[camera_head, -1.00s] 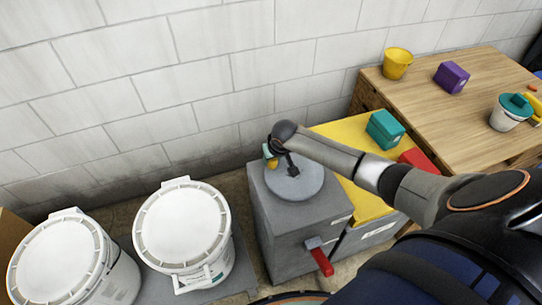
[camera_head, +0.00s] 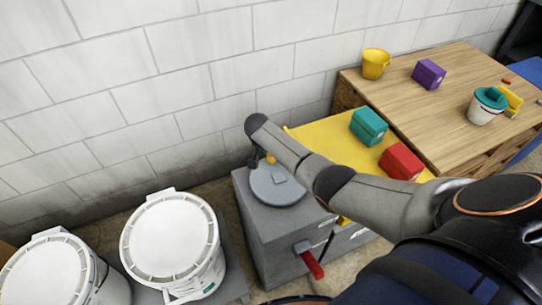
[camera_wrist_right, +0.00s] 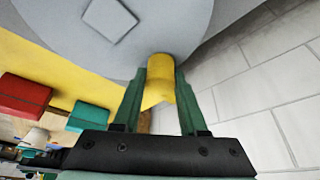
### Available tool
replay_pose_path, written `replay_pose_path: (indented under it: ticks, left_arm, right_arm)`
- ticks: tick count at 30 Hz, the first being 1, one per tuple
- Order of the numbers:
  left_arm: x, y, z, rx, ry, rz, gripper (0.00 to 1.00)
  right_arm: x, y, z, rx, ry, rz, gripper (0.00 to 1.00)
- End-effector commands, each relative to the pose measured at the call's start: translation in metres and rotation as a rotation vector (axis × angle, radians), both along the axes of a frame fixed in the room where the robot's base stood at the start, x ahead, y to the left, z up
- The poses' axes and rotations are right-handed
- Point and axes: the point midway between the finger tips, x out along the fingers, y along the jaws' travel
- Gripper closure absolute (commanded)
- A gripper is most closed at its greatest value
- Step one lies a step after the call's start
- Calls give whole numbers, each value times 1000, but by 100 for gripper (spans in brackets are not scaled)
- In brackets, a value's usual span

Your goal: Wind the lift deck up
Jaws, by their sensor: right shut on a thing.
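The lift deck (camera_head: 330,141) is a yellow plate beside a grey housing (camera_head: 273,238), with a teal box (camera_head: 368,126) and a red box (camera_head: 401,161) on it. A grey round handwheel (camera_head: 278,195) lies flat on top of the housing. Its yellow knob (camera_head: 271,158) stands near the rim on the wall side. My right gripper (camera_wrist_right: 160,80) is shut on this knob, one green finger on each side, as the right wrist view shows. In the head view my wrist partly hides the gripper. My left gripper is not in view.
A red-handled lever (camera_head: 312,262) sticks out from the housing's front. Two white lidded buckets (camera_head: 170,238) stand to the left. A block wall runs behind.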

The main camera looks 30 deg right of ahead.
Motion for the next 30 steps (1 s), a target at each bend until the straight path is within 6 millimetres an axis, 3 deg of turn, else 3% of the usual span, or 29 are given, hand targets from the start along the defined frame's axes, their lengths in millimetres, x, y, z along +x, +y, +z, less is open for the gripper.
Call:
replay_pose_path:
  ticks: [15,30]
  left_arm:
    - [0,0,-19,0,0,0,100]
    - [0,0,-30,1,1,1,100]
  right_arm:
    - [-18,-33,-1,-2,-1,-495,100]
    - [-49,-53,0,-4,0,-970,100]
